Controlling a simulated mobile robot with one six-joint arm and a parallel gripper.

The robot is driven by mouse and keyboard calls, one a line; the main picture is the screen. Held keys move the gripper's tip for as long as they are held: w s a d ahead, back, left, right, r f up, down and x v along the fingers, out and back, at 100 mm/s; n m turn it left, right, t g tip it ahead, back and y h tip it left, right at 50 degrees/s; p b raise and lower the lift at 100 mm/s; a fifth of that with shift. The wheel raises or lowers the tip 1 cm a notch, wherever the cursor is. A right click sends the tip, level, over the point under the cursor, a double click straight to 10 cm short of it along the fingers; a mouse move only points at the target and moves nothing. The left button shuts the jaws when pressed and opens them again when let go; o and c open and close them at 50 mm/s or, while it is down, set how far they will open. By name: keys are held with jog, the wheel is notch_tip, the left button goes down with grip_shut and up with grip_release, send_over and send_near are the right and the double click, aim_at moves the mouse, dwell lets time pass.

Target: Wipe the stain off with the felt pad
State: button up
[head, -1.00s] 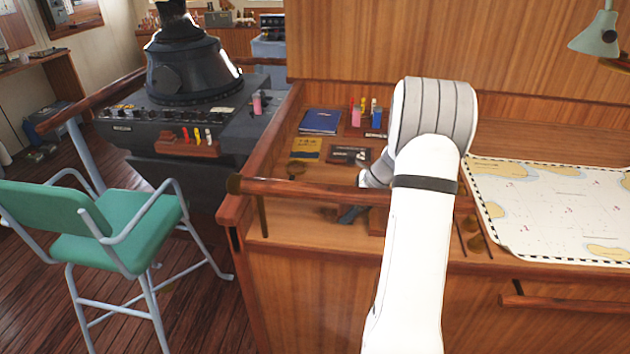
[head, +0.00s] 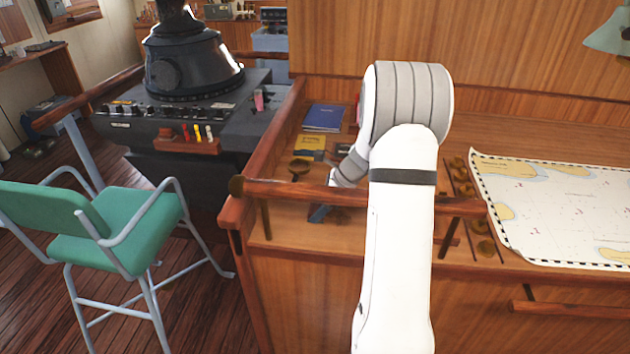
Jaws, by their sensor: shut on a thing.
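A dark brownish smudge, seemingly the stain (head: 340,216), lies on the desk just right of the gripper. The rail and my arm partly hide this spot. I cannot tell whether the pad touches the desk.
A wooden rail (head: 290,190) runs along the desk's front edge. A blue book (head: 323,118), a yellow booklet (head: 310,143) and a brass piece (head: 299,166) sit behind. A chart (head: 560,205) and several brass pieces are at right. A green chair (head: 110,225) stands left.

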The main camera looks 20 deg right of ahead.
jog(key=shift+w+a, duration=0.15)
jog(key=shift+a, duration=0.25)
notch_tip(320, 180, up, 3)
jog(key=shift+r+p, duration=0.2)
jog(key=shift+p, duration=1)
jog(key=shift+r+p, duration=0.6)
jog(key=shift+r, duration=0.1)
jog(key=shift+d+r+p, duration=0.1)
jog(key=shift+r+p, duration=1.15)
jog(key=shift+r, duration=0.4)
jog(key=shift+f, duration=0.1)
